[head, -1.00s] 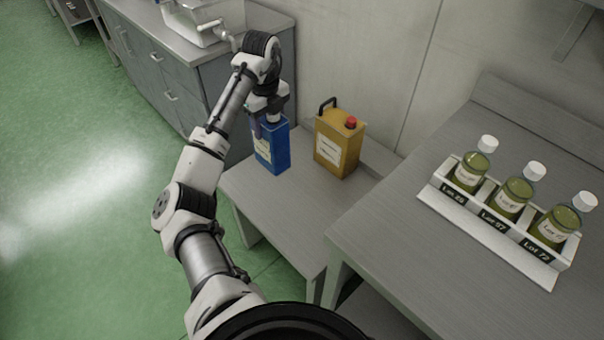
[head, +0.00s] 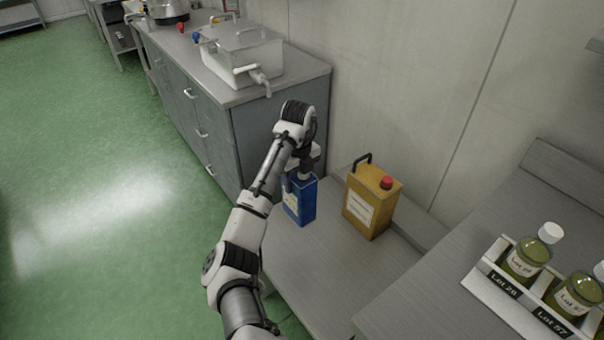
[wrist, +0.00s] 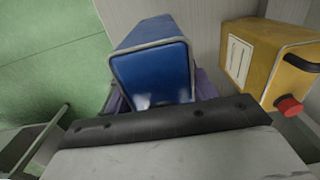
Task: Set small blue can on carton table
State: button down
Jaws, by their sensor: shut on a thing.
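The small blue can (head: 307,204) has a pale label and stands upright over the low grey table (head: 318,262), near its far left end. I cannot tell whether its base touches the tabletop. My gripper (head: 302,176) is shut on the can's upper part from above. In the wrist view the blue can (wrist: 152,75) fills the space in front of my gripper (wrist: 160,105), whose fingers are mostly hidden. I see no table with cartons on it in these views.
A yellow can (head: 370,203) with a red cap and black handle stands close to the right of the blue can. A higher table (head: 450,300) at right holds a bottle rack (head: 500,300). A grey cabinet (head: 270,135) stands behind. Green floor at left is clear.

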notch_tip(320, 180, down, 7)
jog(key=b, duration=0.2)
jog(key=shift+b, duration=0.35)
jog(key=shift+f, duration=2.55)
jog(key=shift+c, duration=2.4)
grip_release()
jog(key=shift+f, duration=0.1)
notch_tip(320, 180, up, 12)
jog(key=p, duration=0.2)
jog(key=shift+p, duration=0.35)
